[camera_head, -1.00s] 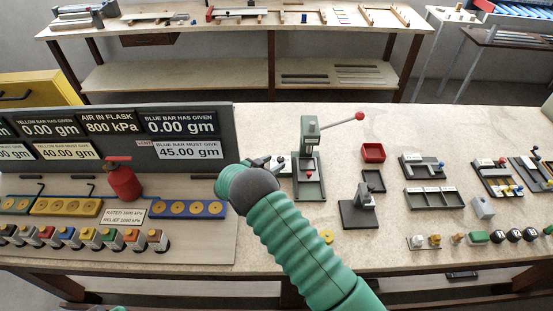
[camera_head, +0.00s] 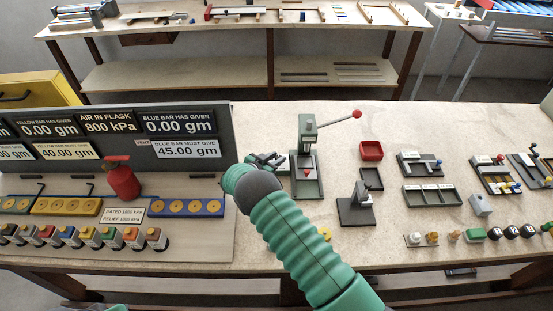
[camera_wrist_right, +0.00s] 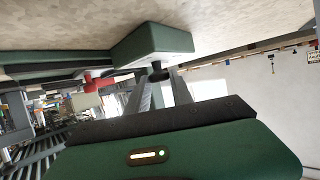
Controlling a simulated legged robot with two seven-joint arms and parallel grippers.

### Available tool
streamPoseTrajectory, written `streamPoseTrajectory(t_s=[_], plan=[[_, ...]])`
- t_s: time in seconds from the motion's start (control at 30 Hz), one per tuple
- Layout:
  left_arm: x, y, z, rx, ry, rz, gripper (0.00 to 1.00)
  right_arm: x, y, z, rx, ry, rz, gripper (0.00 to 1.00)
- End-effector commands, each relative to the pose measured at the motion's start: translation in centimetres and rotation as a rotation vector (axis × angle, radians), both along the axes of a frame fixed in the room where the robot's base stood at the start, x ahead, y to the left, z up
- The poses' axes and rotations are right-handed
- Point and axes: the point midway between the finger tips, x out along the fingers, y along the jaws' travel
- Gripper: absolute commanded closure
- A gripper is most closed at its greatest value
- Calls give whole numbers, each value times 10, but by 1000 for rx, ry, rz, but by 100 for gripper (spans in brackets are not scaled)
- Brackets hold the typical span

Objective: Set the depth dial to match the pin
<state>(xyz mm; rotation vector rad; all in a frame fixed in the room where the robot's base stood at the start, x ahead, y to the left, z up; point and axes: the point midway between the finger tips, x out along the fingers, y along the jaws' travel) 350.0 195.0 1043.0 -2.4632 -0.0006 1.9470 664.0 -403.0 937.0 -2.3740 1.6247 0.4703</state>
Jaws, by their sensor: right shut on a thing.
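My right gripper (camera_head: 270,160) is just left of the green lever press (camera_head: 308,160), with my green arm reaching up from below. In the right wrist view, its two grey fingers (camera_wrist_right: 160,88) are shut on a small dark knob (camera_wrist_right: 158,73). The knob sits at the edge of a green block (camera_wrist_right: 152,42); any dial markings are hidden or too small to read. Small brass pins (camera_head: 433,238) stand at the front of the table, but I cannot tell which pin is meant.
A red fire-extinguisher-like flask (camera_head: 122,180) stands before the display panel (camera_head: 100,135) on the left. Right of the press are a red tray (camera_head: 371,151), a grey stand (camera_head: 356,206) and a divided tray (camera_head: 432,196). The tabletop behind them (camera_head: 420,125) is clear.

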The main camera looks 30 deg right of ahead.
Motion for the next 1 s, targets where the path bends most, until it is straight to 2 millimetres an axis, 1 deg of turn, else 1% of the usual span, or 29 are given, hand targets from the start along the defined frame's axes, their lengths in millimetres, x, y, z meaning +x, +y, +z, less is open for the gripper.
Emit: streamPoseTrajectory(t_s=[0.03, 0.23, 0.47, 0.73, 1.0], plan=[[0, 0, -1, 0, 0, 0, 100, -2, -3, -2, -4, 4, -5, 100], [0, 0, 0, 0, 0, 1, 100, -3, -2, -1, -2, 5, 0, 100], [0, 0, 4, 0, 0, 1, 100, -5, -1, -1, 0, 7, 62, 100], [0, 0, 10, 0, 0, 1, 100, -9, -3, -3, 1, 11, 248, 100], [0, 0, 2, 0, 0, 1, 100, -13, -7, -6, 3, 9, 496, 100]])
